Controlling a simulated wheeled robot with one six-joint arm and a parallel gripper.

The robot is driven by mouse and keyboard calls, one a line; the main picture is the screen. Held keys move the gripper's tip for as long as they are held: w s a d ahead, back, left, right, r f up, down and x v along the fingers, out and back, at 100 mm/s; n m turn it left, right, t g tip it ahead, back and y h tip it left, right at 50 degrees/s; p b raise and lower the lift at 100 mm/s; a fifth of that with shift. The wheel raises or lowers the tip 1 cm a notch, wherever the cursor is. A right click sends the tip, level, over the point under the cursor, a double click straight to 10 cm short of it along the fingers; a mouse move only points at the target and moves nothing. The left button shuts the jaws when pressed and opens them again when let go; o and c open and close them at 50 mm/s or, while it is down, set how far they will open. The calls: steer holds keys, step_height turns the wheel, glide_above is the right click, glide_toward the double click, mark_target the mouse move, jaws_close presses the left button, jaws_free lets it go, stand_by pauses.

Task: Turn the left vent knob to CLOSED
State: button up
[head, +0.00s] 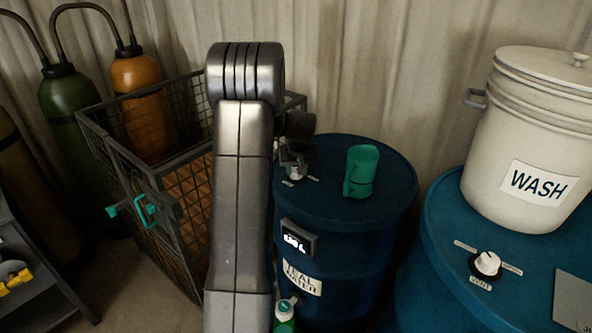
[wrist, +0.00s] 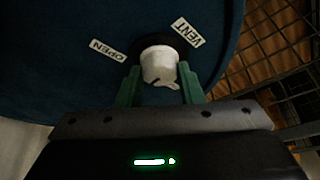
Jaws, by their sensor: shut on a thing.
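The left vent knob (wrist: 158,64) is white on a dark round base and sits on top of the left blue drum (head: 385,205). My gripper (wrist: 160,84) has its green fingers on either side of the knob and is shut on it. Beside the knob, the wrist view shows an OPEN label (wrist: 108,49) and a VENT label (wrist: 187,32). No CLOSED label is readable there. In the head view my gripper (head: 296,160) comes down over the knob and mostly hides it. Which way the knob points is hard to tell.
Another white vent knob (head: 487,263) is on the right blue drum, below a white WASH bucket (head: 520,140). A wire cage (head: 130,165) stands left of my arm, with gas cylinders (head: 70,110) behind it.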

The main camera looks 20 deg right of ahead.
steer(key=n+y+b, duration=0.1)
steer(key=n, duration=0.1)
steer(key=n+b, duration=0.1)
steer(key=n, duration=0.1)
steer(key=shift+d+f+n+y+b, duration=0.15)
steer(key=shift+n+y+b, duration=0.15)
steer(key=shift+y, duration=0.1)
steer(key=shift+d+n+g+y+b, duration=0.1)
steer(key=shift+n+g+y+b, duration=0.4)
steer(key=shift+n, duration=1.3)
steer(key=o, duration=1)
steer(key=v, duration=1.4)
steer(key=shift+d+b, duration=0.15)
steer(key=shift+b, duration=0.2)
steer(key=shift+s, duration=0.1)
